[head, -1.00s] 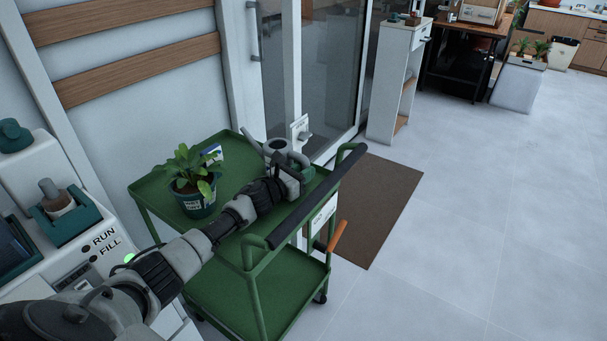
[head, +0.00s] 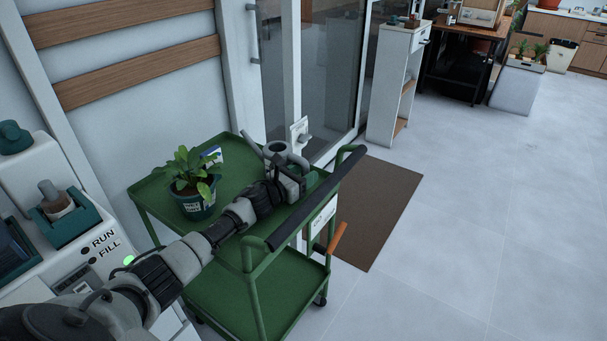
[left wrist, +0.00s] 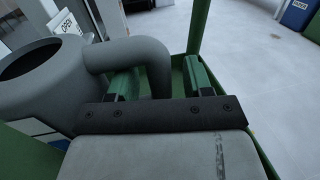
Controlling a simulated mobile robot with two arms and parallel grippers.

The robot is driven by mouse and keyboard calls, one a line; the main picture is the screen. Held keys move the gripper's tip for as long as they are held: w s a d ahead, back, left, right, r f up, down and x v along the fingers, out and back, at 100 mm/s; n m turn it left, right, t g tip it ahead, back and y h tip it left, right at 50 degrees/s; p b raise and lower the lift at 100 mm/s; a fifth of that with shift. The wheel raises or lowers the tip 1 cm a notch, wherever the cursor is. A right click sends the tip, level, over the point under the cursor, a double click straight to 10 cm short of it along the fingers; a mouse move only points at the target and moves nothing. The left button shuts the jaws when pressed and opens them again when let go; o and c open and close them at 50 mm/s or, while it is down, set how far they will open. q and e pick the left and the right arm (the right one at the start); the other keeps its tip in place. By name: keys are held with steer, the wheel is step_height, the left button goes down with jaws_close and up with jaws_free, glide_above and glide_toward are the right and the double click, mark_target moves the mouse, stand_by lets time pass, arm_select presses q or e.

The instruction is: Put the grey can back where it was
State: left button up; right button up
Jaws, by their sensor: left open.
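The grey can (head: 277,149), a watering can with a round open top and a spout, stands on the top shelf of the green cart (head: 231,152), near its far right corner. My left gripper (head: 298,176) is at the can's near right side. In the left wrist view the can (left wrist: 40,88) fills the left side, and its curved handle comes down between the two green fingers of my left gripper (left wrist: 158,84). The fingers are apart, with visible room beside the handle. The can's base is hidden. My right gripper is out of view.
A potted plant (head: 194,182) stands on the cart's top shelf, left of my left forearm. The cart's black push bar (head: 318,198) runs along the near right side. A white machine (head: 60,245) stands at left. A brown mat (head: 385,205) and open floor lie to the right.

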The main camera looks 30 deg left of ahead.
arm_select(q)
steer(key=shift+r, duration=0.1)
steer(key=p+v, duration=0.1)
steer(key=v, duration=0.5)
steer(key=shift+p+v, duration=0.3)
steer(key=shift+v, duration=0.5)
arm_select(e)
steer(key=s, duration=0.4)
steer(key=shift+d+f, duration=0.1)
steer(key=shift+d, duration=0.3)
arm_select(q)
steer(key=o, duration=0.9)
steer(key=shift+a, duration=0.1)
